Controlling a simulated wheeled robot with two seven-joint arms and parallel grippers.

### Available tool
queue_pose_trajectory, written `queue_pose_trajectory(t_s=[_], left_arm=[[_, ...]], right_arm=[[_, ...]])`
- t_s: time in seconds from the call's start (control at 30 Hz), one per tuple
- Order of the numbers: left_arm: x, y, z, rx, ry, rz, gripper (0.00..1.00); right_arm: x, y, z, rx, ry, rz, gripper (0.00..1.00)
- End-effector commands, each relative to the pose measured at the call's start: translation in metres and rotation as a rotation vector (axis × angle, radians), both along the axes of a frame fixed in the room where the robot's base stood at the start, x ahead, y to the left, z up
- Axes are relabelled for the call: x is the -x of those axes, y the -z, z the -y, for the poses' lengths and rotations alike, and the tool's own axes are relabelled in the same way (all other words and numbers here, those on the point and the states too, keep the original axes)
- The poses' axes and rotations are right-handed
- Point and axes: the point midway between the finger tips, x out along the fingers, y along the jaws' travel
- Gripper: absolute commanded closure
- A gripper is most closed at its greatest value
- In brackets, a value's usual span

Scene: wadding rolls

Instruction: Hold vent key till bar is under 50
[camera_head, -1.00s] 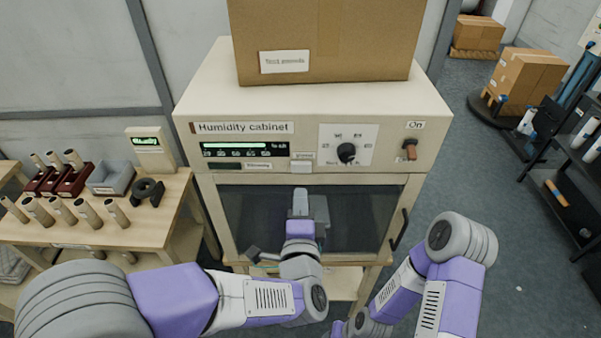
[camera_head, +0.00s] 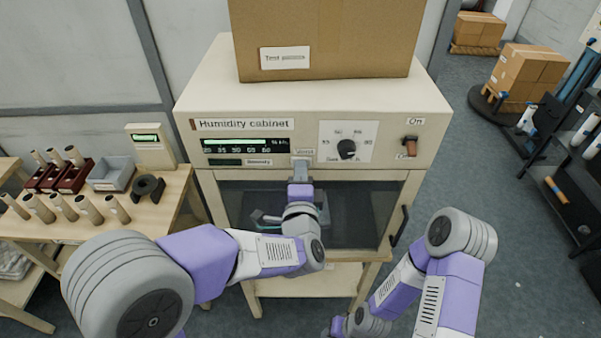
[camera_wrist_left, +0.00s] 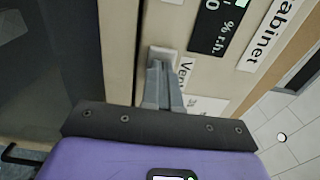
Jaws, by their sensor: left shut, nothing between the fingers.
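The humidity cabinet (camera_head: 185,150) has a dark display with a lit green bar (camera_head: 235,142) over a scale from 20 to 80. The bar's end lies near the 80 mark. A lamp strip labelled Standby (camera_head: 224,162) sits below. My left gripper (camera_head: 300,163) is shut and empty, its tips at the vent key under the Vent label (camera_head: 304,152). The gripper hides the key in the head view. The left wrist view shows the pale key (camera_wrist_left: 164,52) at the fingertips (camera_wrist_left: 160,66); whether it is pressed in cannot be told.
A dial (camera_head: 346,149) and an orange On switch (camera_head: 410,145) sit right of the key. A cardboard box (camera_head: 330,35) stands on the cabinet. The glass door (camera_head: 360,215) has a dark handle (camera_head: 399,228). A bench at left holds rolls and a small lit meter (camera_head: 148,145).

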Motion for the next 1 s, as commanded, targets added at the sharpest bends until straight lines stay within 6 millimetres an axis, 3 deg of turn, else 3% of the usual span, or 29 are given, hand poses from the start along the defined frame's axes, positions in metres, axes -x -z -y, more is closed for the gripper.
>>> queue_pose_trajectory(t_s=[0.13,1.0], left_arm=[[-0.0125,-0.0021,-0.0011,0.000,-0.002,0.001,1.00],[-0.0133,-0.0043,-0.0034,0.001,-0.008,0.010,1.00]], right_arm=[[0.0001,-0.0082,0.0000,0.000,0.000,0.000,0.57],[0.0000,-0.0067,-0.0001,0.000,0.000,0.000,0.57]])
